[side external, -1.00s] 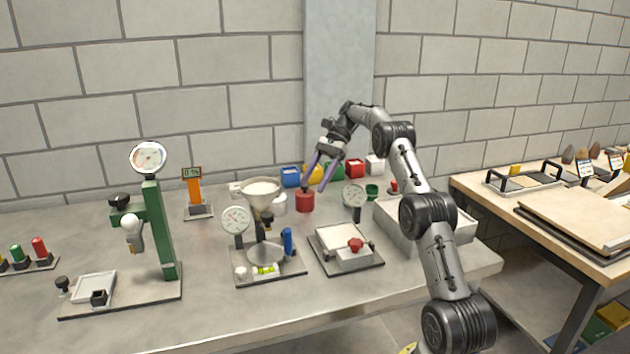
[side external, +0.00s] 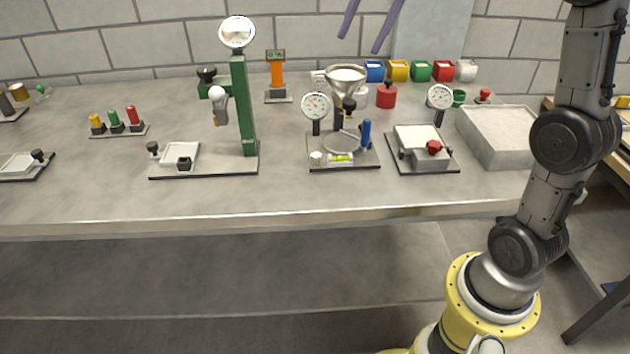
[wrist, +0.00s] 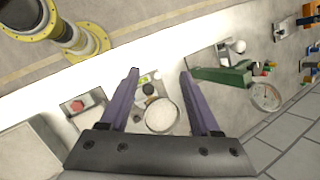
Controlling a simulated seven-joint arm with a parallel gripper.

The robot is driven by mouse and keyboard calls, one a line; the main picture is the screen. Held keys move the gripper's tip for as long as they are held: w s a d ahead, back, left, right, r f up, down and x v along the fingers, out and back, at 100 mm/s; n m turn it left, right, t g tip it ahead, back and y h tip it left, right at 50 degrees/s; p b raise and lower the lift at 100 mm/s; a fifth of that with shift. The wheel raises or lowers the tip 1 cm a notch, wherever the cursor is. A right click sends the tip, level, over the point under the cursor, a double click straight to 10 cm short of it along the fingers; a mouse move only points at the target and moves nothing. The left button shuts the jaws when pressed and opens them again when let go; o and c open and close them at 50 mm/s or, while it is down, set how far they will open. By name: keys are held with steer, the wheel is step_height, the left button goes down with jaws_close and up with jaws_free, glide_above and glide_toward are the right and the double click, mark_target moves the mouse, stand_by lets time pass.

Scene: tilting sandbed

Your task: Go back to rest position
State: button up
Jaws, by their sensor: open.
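My gripper (side external: 366,28) is at the top edge of the side view, with only its two purple fingers showing, spread apart and empty above the back of the bench. In the wrist view my gripper (wrist: 160,78) shows both fingers apart with nothing held between them. Below and beyond them is the funnel station, with its white round funnel top (wrist: 161,115). In the side view the funnel (side external: 345,80) stands on its plate, clear of the fingers. The rest of the hand is out of the side view.
A green press stand with a gauge (side external: 243,100) rises left of the funnel. A red container (side external: 386,96) and a row of coloured bins (side external: 420,70) sit at the back. A sand-filled box (side external: 500,137) is at the right. The bench's front strip (side external: 300,197) is clear.

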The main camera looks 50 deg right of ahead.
steer(key=s+a+f+n+t+h, duration=0.1)
steer(key=s+a+f+n, duration=0.2)
steer(key=s, duration=0.4)
steer(key=s+a+f+n+t+h, duration=0.1)
steer(key=s+a+n+h, duration=0.15)
steer(key=s+a, duration=0.4)
steer(key=s+d+f+n+t+h, duration=0.1)
steer(key=s+d+f+n, duration=0.1)
steer(key=s+f+n, duration=0.1)
steer(key=s+d+f+n+t, duration=0.1)
steer(key=s+d+f+n, duration=0.1)
steer(key=f+n, duration=0.3)
steer(key=shift+s+d+f+h, duration=0.4)
steer(key=shift+s+f, duration=0.25)
steer(key=shift+f, duration=0.75)
